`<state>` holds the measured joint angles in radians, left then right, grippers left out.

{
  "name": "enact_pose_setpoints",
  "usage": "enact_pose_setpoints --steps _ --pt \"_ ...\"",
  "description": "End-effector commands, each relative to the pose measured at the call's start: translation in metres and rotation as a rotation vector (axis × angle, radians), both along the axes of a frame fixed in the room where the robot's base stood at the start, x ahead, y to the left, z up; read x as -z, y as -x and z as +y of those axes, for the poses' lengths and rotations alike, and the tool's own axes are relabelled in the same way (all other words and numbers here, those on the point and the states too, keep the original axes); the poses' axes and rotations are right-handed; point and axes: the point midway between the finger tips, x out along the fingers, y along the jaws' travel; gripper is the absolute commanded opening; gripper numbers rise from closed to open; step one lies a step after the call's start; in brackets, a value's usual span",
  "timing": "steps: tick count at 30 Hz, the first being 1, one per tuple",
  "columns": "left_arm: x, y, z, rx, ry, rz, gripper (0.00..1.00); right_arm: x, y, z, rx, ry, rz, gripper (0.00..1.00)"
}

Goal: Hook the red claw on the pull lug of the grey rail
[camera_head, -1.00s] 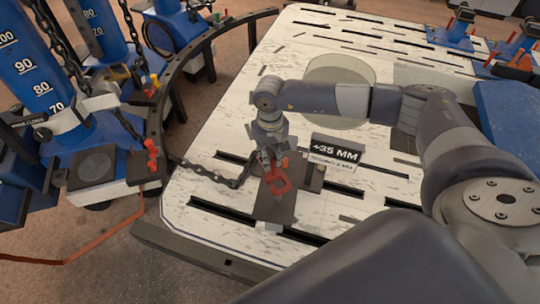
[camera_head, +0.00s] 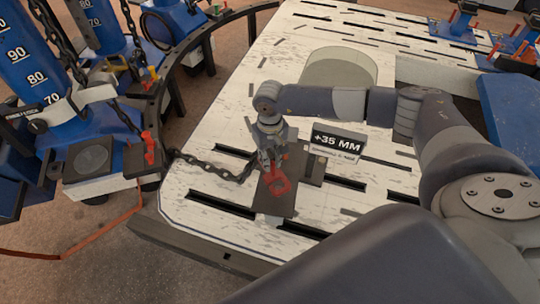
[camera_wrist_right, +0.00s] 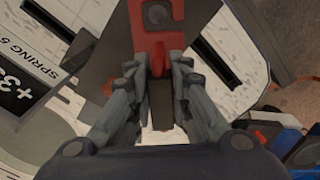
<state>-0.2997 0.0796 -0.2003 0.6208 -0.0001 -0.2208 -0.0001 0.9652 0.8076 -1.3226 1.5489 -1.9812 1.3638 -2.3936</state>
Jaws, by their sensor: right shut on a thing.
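The red claw (camera_head: 279,186) is in my right gripper (camera_head: 270,163), over a dark grey plate (camera_head: 277,207) on the bench. In the right wrist view the fingers (camera_wrist_right: 162,75) are shut on the claw's narrow stem, and its flat red body (camera_wrist_right: 178,12) spreads beyond the fingertips. A dark chain (camera_head: 212,170) runs from the blue tower side to beside the gripper; its end there is hard to make out. I cannot pick out the grey rail or its pull lug with certainty. My left gripper is not in view.
A "+35 MM" sign (camera_head: 338,143) stands close to the right of the gripper. The pale slotted bench top (camera_head: 235,125) is mostly clear around a translucent round thing (camera_head: 340,68).

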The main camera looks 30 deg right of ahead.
Motion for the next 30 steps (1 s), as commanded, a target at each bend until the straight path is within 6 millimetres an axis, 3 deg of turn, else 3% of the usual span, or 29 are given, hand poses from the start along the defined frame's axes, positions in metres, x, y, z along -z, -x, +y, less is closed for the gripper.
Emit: enact_pose_setpoints --steps 16,30 --pt "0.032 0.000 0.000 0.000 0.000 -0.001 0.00 0.042 -0.001 0.000 0.000 -0.002 -0.003 0.00" --pt "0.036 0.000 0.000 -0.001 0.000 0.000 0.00 0.047 -0.001 0.000 0.000 -0.002 -0.003 0.00"
